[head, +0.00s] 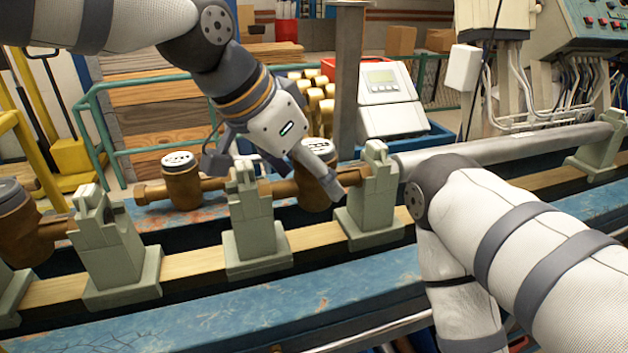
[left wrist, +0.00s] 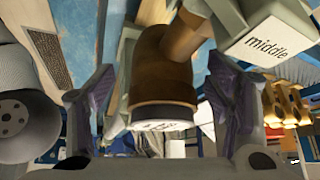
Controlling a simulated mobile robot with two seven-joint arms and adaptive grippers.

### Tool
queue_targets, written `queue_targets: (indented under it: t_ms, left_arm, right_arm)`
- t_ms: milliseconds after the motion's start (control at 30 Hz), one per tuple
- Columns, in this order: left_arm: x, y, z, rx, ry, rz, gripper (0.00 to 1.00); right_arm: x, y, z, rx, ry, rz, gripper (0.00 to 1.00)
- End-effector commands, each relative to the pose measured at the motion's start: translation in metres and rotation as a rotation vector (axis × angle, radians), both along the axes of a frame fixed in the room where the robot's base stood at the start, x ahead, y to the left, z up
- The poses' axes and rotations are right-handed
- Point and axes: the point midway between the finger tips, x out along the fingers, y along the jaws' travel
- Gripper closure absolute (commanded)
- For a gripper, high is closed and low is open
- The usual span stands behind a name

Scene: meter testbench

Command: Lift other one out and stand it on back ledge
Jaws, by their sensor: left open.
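A brown meter with a white-topped cap (head: 316,190) sits in the bench row between the middle clamp block (head: 250,205) and the right clamp block (head: 374,190). My left gripper (head: 312,168) is at this meter, partly covering it. In the left wrist view the meter (left wrist: 163,65) is between the open purple-padded fingers (left wrist: 163,105), with gaps on both sides. A second brown meter (head: 181,186) stands upright on the blue back ledge (head: 150,218), behind the row. A third meter (head: 22,222) is at the far left, cut by the frame. My right gripper is out of view.
A left clamp block (head: 103,240) stands in the row. The wrist view shows a "middle" label (left wrist: 268,42) on a block. A grey post (head: 348,80) and a display box (head: 388,98) stand behind. A long pipe (head: 510,145) runs right.

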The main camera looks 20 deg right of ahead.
Motion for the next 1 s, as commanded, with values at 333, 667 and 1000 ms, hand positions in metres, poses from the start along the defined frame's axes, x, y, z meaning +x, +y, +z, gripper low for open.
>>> queue_targets:
  t_ms: [333, 667, 1000]
  left_arm:
    - [0.006, -0.013, -0.022, 0.0, 0.0, 0.001, 0.32]
    - [0.006, -0.013, -0.023, -0.001, 0.001, 0.0, 1.0]
    - [0.004, -0.013, -0.016, -0.003, -0.004, 0.002, 1.0]
  right_arm:
    - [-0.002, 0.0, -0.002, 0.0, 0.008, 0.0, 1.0]
    - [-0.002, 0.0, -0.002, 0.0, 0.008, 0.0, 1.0]
    - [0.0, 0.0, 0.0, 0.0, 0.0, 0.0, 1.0]
